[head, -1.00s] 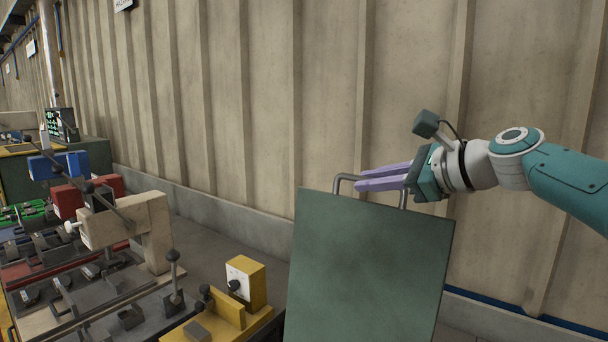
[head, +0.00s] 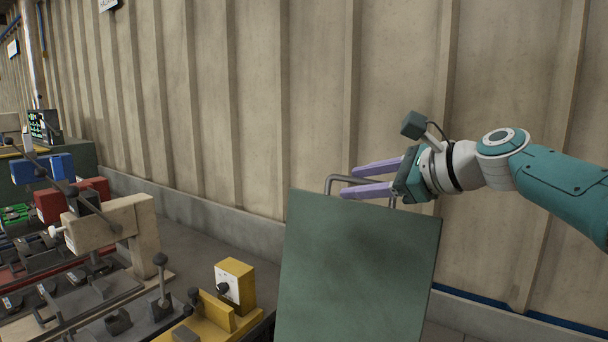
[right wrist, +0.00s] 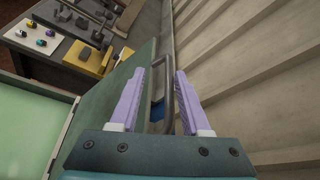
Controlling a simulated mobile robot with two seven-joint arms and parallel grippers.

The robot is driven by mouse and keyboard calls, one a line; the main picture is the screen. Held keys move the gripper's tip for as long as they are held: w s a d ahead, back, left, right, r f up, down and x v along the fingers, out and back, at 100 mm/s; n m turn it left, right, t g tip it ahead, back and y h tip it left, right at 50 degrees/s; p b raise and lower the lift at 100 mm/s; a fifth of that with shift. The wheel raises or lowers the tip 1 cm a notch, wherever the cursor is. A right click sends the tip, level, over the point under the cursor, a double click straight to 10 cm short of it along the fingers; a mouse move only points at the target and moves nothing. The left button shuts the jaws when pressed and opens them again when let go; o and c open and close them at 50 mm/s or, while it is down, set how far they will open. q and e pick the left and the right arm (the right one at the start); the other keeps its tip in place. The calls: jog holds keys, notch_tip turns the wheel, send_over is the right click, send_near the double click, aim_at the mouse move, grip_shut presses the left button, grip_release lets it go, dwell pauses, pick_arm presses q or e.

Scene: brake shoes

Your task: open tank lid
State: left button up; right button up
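The tank lid (head: 355,270) is a dark green panel standing steeply tilted up in the head view. A grey bar handle (head: 329,186) rises from its top edge. My right gripper (head: 348,181) is at this handle with its two lilac fingers apart. In the right wrist view the handle (right wrist: 168,72) runs between the fingers (right wrist: 159,92), with gaps showing beside it. The lid (right wrist: 98,105) is left of the fingers there, and a pale green surface (right wrist: 35,130) lies beyond it. My left gripper is not in view.
A ribbed beige wall (head: 270,100) stands close behind the lid and right arm. Left of the lid are a yellow block with a dial (head: 235,284), levers (head: 161,290) and a beige clamp stand (head: 110,222).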

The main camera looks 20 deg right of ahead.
jog(key=v, duration=0.9)
jog(key=shift+s+p, duration=0.2)
jog(key=shift+p, duration=0.1)
jog(key=shift+d, duration=0.1)
jog(key=s+a+f+n+g, duration=0.4)
jog(key=s+a+f+n, duration=0.3)
jog(key=f, duration=0.3)
jog(key=s+a+f+n+g+h, duration=0.2)
jog(key=s+f+n+g+h, duration=0.15)
jog(key=s+n, duration=0.7)
jog(key=s+a+f+n+g+h, duration=0.2)
jog(key=s+f+n, duration=0.4)
jog(key=s, duration=0.7)
notch_tip(320, 180, up, 26)
jog(key=s+n+p, duration=0.1)
jog(key=n+p, duration=0.1)
jog(key=p, duration=2.2)
